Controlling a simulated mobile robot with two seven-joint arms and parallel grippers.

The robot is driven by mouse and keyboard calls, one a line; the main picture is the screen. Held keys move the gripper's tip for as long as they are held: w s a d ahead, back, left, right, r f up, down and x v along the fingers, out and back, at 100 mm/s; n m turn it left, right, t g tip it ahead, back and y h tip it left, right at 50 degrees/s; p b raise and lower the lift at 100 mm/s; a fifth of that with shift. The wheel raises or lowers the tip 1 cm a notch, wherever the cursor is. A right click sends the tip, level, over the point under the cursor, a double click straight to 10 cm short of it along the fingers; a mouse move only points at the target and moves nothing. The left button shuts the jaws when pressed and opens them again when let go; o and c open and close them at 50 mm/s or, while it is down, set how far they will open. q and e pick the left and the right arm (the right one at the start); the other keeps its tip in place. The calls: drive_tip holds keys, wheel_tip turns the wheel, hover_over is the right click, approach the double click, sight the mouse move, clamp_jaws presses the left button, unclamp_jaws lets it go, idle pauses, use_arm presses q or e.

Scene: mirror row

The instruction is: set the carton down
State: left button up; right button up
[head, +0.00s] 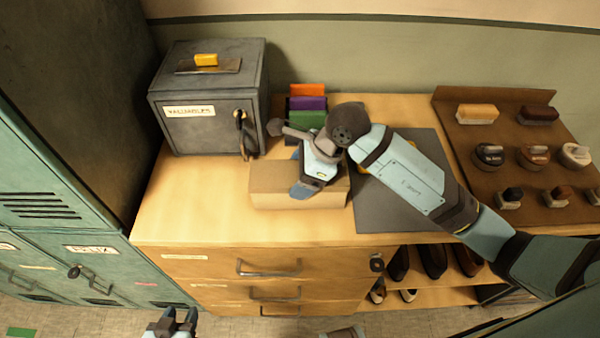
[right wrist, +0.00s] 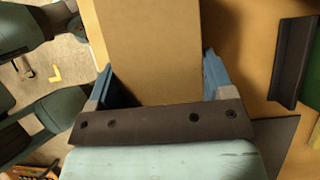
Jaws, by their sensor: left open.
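The carton (head: 268,180) is a plain tan box at the middle of the wooden cabinet top. It looks level and is on the top or very close above it; I cannot tell whether it touches. My right gripper (head: 308,188) reaches over it from the right and hides part of it. In the right wrist view the carton (right wrist: 155,50) lies between the two blue fingers (right wrist: 168,82), which sit against its opposite sides. My left gripper (head: 173,322) is open and empty, low in front of the cabinet.
A grey metal box (head: 210,100) stands behind left of the carton. Coloured upright items (head: 307,105) stand behind it. A dark mat (head: 385,215) lies to the right, under my right arm. A brown rack (head: 515,130) holds brushes and jars. Wood is bare at the left front.

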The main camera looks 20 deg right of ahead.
drive_tip(key=o, duration=0.4)
drive_tip(key=v, duration=1.2)
drive_tip(key=shift+r, duration=0.1)
drive_tip(key=shift+s, duration=0.1)
